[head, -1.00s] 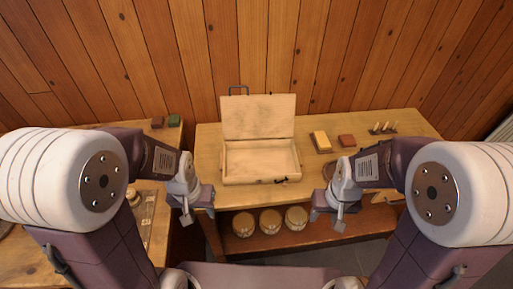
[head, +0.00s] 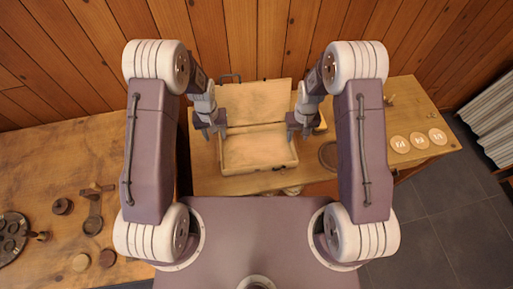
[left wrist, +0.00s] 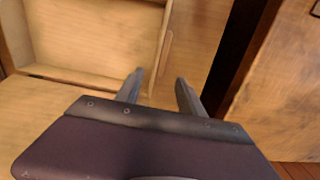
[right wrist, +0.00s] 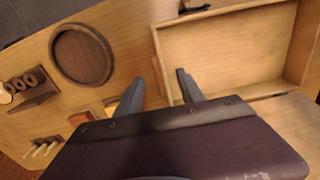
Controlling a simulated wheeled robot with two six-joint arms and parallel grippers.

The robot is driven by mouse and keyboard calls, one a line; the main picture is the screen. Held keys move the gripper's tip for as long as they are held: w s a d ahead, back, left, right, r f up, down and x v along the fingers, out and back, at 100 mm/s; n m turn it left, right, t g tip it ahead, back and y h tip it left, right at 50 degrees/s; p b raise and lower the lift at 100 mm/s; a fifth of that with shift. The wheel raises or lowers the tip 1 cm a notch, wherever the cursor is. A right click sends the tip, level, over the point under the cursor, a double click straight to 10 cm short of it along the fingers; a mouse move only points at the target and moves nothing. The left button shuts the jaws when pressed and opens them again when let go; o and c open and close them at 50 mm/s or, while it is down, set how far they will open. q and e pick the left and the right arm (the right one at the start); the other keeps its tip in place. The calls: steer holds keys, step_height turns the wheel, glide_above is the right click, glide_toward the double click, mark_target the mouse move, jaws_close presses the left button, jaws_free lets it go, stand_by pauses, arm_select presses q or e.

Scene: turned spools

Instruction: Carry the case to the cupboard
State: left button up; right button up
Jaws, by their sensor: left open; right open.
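The pale wooden case (head: 257,165) stands open on the workbench, its lid (head: 258,100) raised at the back. Its empty inside shows in the left wrist view (left wrist: 85,35) and the right wrist view (right wrist: 225,50). My left gripper (head: 213,134) is open at the case's left side; in its wrist view the fingers (left wrist: 160,78) are near the side wall. My right gripper (head: 300,132) is open at the right side; its fingers (right wrist: 169,67) are near that wall. I cannot tell whether either touches. I cannot make out a cupboard.
The workbench (head: 385,165) holds a dark round dish (right wrist: 83,53) and several pale discs (head: 419,139) right of the case. A second table (head: 40,160) at the left carries turned pieces and a dark holed plate (head: 12,232). A plank wall stands close behind; open floor (head: 440,205) lies at the right.

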mark_target(219, 145)
arm_select(q)
steer(key=f, duration=0.6)
steer(key=shift+s+d+f, duration=0.1)
steer(key=shift+s+f, duration=0.1)
steer(key=shift+f, duration=0.1)
arm_select(e)
step_height(219, 145, down, 7)
steer(key=shift+s+d+r, duration=0.1)
steer(key=shift+s+r, duration=0.05)
steer(key=shift+r, duration=0.05)
arm_select(q)
steer(key=shift+w+f, duration=0.25)
steer(key=shift+f, duration=0.3)
arm_select(e)
steer(key=shift+w+f, duration=0.2)
steer(key=shift+f, duration=0.35)
arm_select(q)
steer(key=shift+s+r, duration=0.1)
arm_select(e)
steer(key=shift+s+r, duration=0.1)
arm_select(q)
jaws_close()
arm_select(e)
jaws_close()
